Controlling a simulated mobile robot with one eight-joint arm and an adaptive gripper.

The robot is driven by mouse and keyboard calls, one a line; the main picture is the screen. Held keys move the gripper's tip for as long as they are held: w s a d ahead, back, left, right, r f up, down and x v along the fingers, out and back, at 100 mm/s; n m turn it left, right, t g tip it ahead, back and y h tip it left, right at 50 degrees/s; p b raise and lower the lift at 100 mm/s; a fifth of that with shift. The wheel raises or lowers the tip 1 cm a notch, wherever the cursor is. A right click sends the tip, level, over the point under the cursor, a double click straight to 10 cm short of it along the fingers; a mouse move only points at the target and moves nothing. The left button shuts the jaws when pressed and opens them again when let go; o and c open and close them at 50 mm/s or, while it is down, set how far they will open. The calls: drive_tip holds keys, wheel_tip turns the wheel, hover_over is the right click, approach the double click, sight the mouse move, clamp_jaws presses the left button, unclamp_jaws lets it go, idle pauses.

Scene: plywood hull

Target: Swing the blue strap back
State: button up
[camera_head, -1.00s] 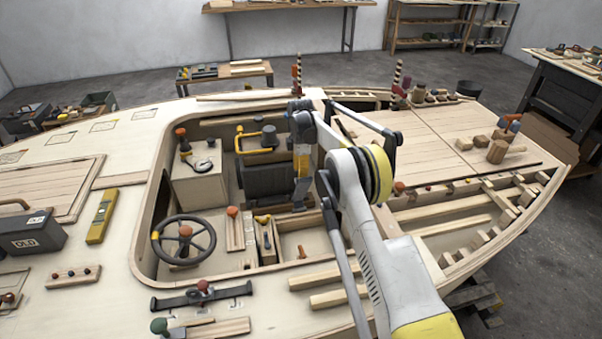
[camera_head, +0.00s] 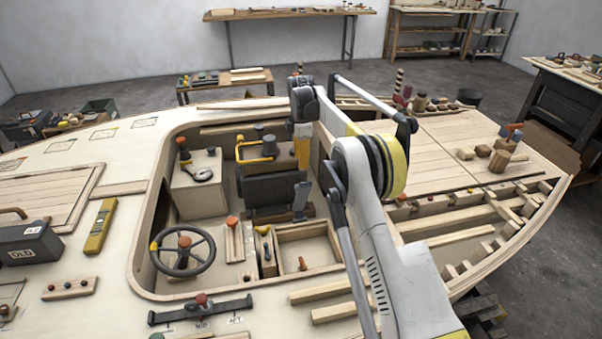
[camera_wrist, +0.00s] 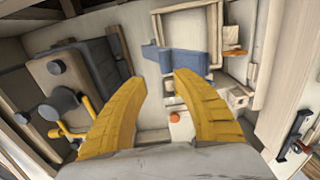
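The blue strap (camera_head: 301,199) is a short grey-blue piece beside the dark seat (camera_head: 270,190) in the open cockpit. In the wrist view the strap (camera_wrist: 183,62) lies just beyond my fingertips, between the seat and a wooden tray frame. My gripper (camera_wrist: 160,80) has two yellow fingers spread apart with nothing between them. In the head view my gripper (camera_head: 302,150) hangs above the strap, partly hidden by my own arm. A gap shows between the fingers and the strap.
A steering wheel (camera_head: 183,250) stands at the cockpit's front left. A yellow-handled lever (camera_head: 257,147) is behind the seat. The cockpit coaming surrounds these; some floor is clear.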

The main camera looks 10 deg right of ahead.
drive_tip(key=shift+s+r, duration=0.1)
drive_tip(key=shift+r, duration=0.75)
drive_tip(key=c, duration=0.5)
drive_tip(key=shift+a, duration=0.25)
clamp_jaws()
drive_tip(key=s+a+m+t+p, duration=0.45)
drive_tip(key=s+a+m, duration=0.2)
drive_tip(key=s, duration=0.45)
drive_tip(key=b, duration=0.6)
hover_over(302, 198)
drive_tip(key=a, duration=0.4)
wheel_tip(302, 198, down, 11)
drive_tip(key=shift+s+a+t+y, duration=0.2)
drive_tip(key=shift+s+t+y, duration=0.1)
drive_tip(key=shift+s+t, duration=0.05)
